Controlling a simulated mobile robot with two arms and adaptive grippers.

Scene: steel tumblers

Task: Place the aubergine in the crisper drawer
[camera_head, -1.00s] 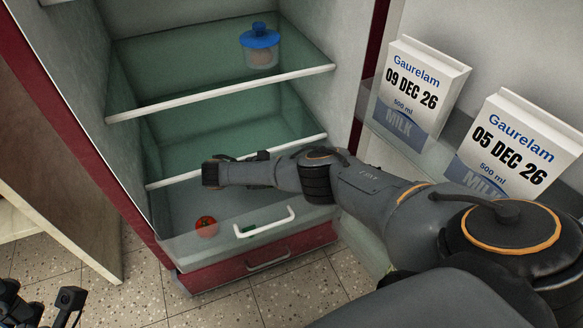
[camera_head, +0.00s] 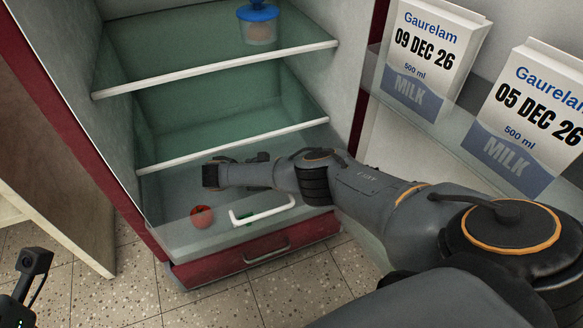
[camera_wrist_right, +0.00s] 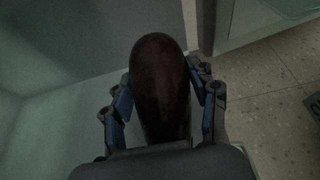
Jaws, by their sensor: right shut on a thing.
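The dark aubergine (camera_wrist_right: 160,75) is between the fingers of my right gripper (camera_wrist_right: 163,92) in the right wrist view. The gripper is shut on it. In the head view my right gripper (camera_head: 232,174) is over the clear crisper drawer (camera_head: 172,232) at the bottom of the fridge; the aubergine is hidden there by my arm. The drawer is pulled out and has a white handle (camera_head: 262,212). A red tomato-like item (camera_head: 202,216) lies in it, and a small green item shows behind the handle. My left gripper (camera_head: 30,278) is partly in view at the lower left.
Glass shelves with white front edges (camera_head: 235,144) are above the drawer. A blue-lidded jar (camera_head: 258,24) stands on the upper one. Two milk cartons (camera_head: 430,55) (camera_head: 530,115) stand in the door rack. A red lower drawer front (camera_head: 235,260) is below; speckled floor is in front.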

